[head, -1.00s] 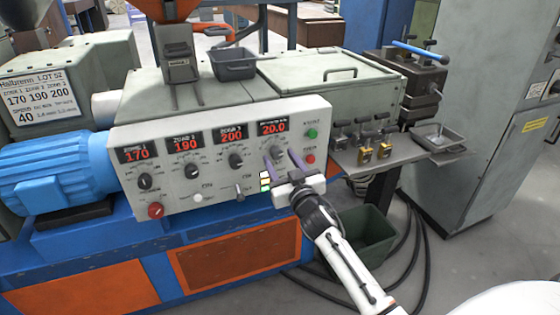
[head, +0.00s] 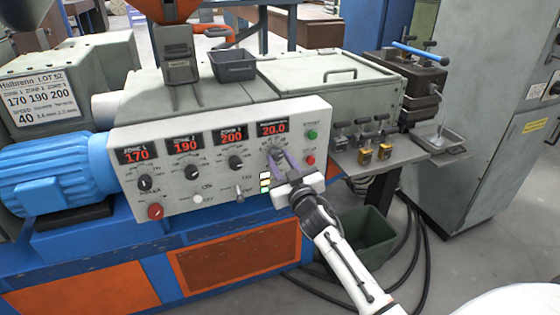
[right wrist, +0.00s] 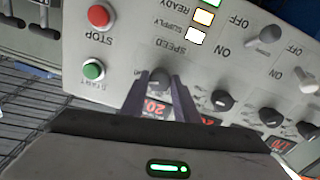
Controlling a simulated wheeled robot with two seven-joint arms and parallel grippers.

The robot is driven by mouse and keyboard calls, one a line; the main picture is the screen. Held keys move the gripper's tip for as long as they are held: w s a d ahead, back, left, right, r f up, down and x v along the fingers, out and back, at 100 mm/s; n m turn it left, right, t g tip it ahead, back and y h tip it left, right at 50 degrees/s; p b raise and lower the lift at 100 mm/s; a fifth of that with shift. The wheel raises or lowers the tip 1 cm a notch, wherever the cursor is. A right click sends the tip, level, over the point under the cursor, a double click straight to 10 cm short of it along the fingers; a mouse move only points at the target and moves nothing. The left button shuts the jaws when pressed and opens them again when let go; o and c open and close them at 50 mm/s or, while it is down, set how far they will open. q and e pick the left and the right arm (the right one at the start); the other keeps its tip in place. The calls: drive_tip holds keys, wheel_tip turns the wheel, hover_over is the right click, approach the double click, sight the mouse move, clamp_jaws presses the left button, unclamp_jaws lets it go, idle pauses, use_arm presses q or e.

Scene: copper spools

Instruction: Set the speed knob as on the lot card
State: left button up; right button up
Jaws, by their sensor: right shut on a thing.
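The speed knob (right wrist: 160,78) sits under the fourth red display (head: 273,128), which reads 20.0. My right gripper (head: 279,155) is shut on this knob, with its two purple fingers on either side of it. In the right wrist view the gripper (right wrist: 160,88) has the knob between its fingertips, beside the SPEED label. The lot card (head: 42,98) at the far left reads Halbrenn LOT 52, 170 190 200, and speed 40. My left gripper is out of view.
Three zone displays read 170, 190 (head: 185,145) and 200, each with a dark knob below. A green start button (head: 312,134) and red stop button (head: 310,159) are right of the speed knob.

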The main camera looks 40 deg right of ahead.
drive_tip(key=n, duration=0.3)
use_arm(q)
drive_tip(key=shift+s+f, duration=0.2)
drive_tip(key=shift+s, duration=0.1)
use_arm(e)
drive_tip(key=shift+n, duration=1.1)
drive_tip(key=o, duration=1.1)
drive_tip(key=shift+c, duration=0.2)
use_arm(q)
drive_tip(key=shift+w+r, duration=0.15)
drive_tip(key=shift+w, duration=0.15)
